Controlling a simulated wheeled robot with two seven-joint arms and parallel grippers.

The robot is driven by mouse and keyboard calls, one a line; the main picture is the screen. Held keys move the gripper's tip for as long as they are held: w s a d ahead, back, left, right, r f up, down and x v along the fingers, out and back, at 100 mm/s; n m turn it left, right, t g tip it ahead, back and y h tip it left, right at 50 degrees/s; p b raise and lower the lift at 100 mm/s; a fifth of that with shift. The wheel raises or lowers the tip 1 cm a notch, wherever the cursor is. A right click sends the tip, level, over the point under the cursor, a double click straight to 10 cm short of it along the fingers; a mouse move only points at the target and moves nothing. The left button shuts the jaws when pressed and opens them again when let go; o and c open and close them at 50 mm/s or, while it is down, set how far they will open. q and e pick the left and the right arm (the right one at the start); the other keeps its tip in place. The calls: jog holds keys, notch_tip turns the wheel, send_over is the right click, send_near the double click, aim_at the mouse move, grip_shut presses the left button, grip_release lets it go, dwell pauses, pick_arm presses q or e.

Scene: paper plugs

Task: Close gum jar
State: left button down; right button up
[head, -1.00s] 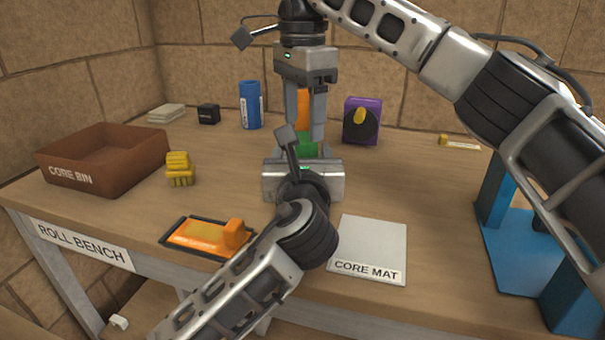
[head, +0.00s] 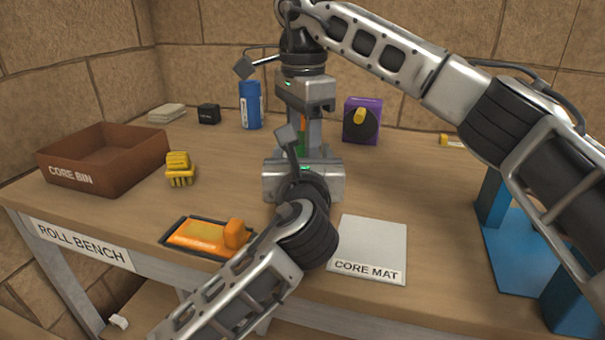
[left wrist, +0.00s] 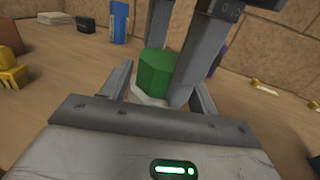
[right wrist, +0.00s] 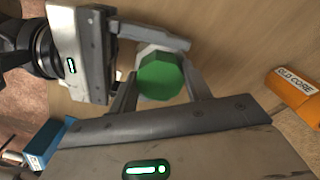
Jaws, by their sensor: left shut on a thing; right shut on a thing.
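The gum jar is a whitish faceted pot (right wrist: 148,50) with a green faceted lid (right wrist: 163,78) at its top. In the left wrist view the lid (left wrist: 155,72) looks upright over the pot (left wrist: 148,97); I cannot tell whether it is seated. My left gripper (left wrist: 160,85) is shut around the pot low down. My right gripper (right wrist: 160,75) reaches down from above, shut on the green lid. In the head view only a sliver of green (head: 299,151) shows; my left wrist and the right fingers hide the rest.
Behind stand an orange box marked OLD CORE (right wrist: 292,90), a blue can (head: 250,104) and a purple block with a dark disc (head: 361,120). A grey core mat (head: 370,245) lies bare in front.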

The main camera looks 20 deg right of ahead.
jog(key=m, duration=1.2)
jog(key=shift+s+a+m, duration=0.1)
jog(key=shift+m, duration=0.2)
jog(key=o, duration=1.1)
pick_arm(q)
jog(key=shift+f, duration=0.15)
pick_arm(e)
jog(key=shift+r, duration=2.3)
jog(key=shift+c, duration=0.5)
